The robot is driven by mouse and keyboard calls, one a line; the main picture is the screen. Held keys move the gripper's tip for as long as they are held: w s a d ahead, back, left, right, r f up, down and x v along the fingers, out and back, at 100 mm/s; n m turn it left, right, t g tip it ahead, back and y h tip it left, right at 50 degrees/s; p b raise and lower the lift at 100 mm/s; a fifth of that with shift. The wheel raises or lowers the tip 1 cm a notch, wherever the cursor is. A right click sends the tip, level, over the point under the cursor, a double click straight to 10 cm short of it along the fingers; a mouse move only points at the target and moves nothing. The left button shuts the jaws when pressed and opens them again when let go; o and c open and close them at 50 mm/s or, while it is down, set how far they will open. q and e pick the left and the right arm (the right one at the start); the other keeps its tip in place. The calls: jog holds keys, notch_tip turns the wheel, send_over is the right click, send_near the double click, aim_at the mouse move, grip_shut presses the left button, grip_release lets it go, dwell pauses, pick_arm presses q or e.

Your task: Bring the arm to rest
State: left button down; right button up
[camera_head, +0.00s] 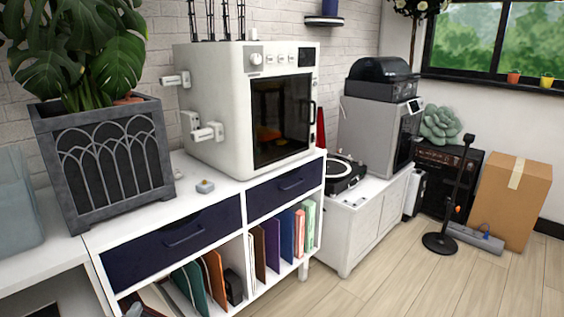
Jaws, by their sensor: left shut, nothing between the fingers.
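Only a small light-grey and dark part at the bottom edge, left of centre, appears to be my left gripper (136,309). It is in front of the lower shelves of the white cabinet (230,185). It is shut, with nothing held. The rest of it and most of the arm are cut off by the frame. My right gripper is not in view.
The cabinet holds folders (272,243) below navy drawers (172,240). On it stand a dark planter (104,165) and a white machine (222,92). A turntable (345,172) stands beyond. Free wooden floor (385,285) lies at the lower right, before a cardboard box (512,195).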

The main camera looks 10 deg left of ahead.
pick_arm(q)
jog(key=s+d+f+n+g+y, duration=0.1)
jog(key=s+f+n+g, duration=0.35)
jog(key=s+f, duration=0.45)
jog(key=s+d+f+n+g, duration=0.1)
jog(key=s+f+n+g, duration=0.4)
jog(key=f, duration=0.5)
jog(key=s+d+f+n+g+h+p, duration=0.1)
jog(key=s+d+f+n+g+h, duration=0.2)
jog(key=s+d, duration=0.5)
jog(key=s+d+f+n+g+h, duration=0.1)
jog(key=s+d+f+n+g, duration=0.4)
jog(key=s, duration=0.6)
jog(key=s+a+f+m+t+p, duration=0.1)
jog(key=s+a+p, duration=0.1)
jog(key=s+p, duration=0.3)
jog(key=s+a+f+m+t+y+p, duration=0.1)
jog(key=s+p, duration=0.4)
jog(key=p, duration=0.7)
jog(key=shift+s+a+f, duration=0.3)
jog(key=shift+a+f, duration=0.15)
jog(key=shift+a, duration=0.55)
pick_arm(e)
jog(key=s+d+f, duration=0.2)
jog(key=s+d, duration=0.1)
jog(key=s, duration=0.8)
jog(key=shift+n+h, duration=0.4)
